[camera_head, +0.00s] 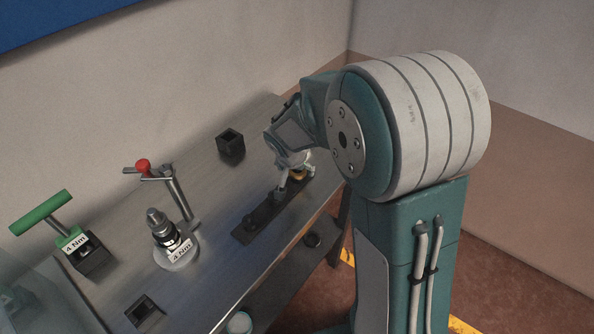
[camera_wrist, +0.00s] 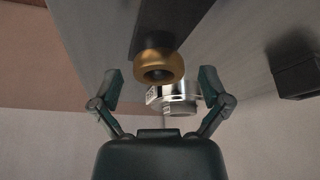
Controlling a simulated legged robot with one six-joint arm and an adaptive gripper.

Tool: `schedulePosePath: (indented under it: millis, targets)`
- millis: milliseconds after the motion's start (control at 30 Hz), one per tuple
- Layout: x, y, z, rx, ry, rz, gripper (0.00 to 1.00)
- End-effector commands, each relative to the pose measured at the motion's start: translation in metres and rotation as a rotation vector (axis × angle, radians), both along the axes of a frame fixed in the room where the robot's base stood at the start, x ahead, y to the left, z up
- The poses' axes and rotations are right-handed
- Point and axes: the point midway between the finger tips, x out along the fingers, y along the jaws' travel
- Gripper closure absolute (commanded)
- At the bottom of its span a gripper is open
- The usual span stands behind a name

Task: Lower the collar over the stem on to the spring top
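A brass-coloured ring, which looks like the collar (camera_wrist: 158,54), sits at the end of a dark strip in the wrist view. It is also partly visible in the head view (camera_head: 299,175). My gripper (camera_wrist: 160,72) is open, with one finger on each side of the ring and a gap to both. The gripper (camera_head: 291,181) is over the far end of the strip in the head view. I cannot make out the spring top clearly.
A green T-handle tool (camera_head: 42,212) is at left. A black box (camera_head: 230,147) and dark strip (camera_head: 243,234) lie on the bench. A shiny silver part (camera_wrist: 172,92) is close to the ring.

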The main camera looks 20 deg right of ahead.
Motion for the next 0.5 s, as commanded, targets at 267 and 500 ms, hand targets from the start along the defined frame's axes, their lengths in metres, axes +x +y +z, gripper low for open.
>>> schedulePosePath:
  millis: [267,500]
  targets:
    - [-0.0003,0.0001,-0.0003,0.000,0.001,0.000,0.90]
    - [-0.0006,0.0001,0.0000,0.000,0.002,0.000,0.89]
